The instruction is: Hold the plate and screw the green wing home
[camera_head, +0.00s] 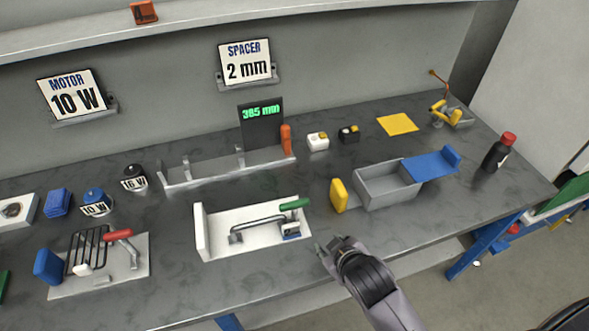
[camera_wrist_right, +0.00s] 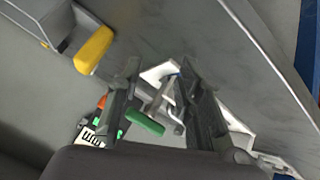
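A white plate (camera_head: 217,240) with a raised left edge lies on the bench, with a bent grey rod on it. The green wing (camera_head: 294,204) is at the rod's upper right end. My right gripper (camera_head: 328,246) is just right of the plate, apart from the wing. In the wrist view the right gripper (camera_wrist_right: 158,68) has its fingers spread and empty, with the green wing (camera_wrist_right: 145,122) visible between them, beyond. My left gripper is not in view.
A yellow block (camera_head: 338,195) stands beside a grey box (camera_head: 388,187) with a blue lid, right of the plate. A wire-rack fixture with a red handle (camera_head: 118,234) is at left.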

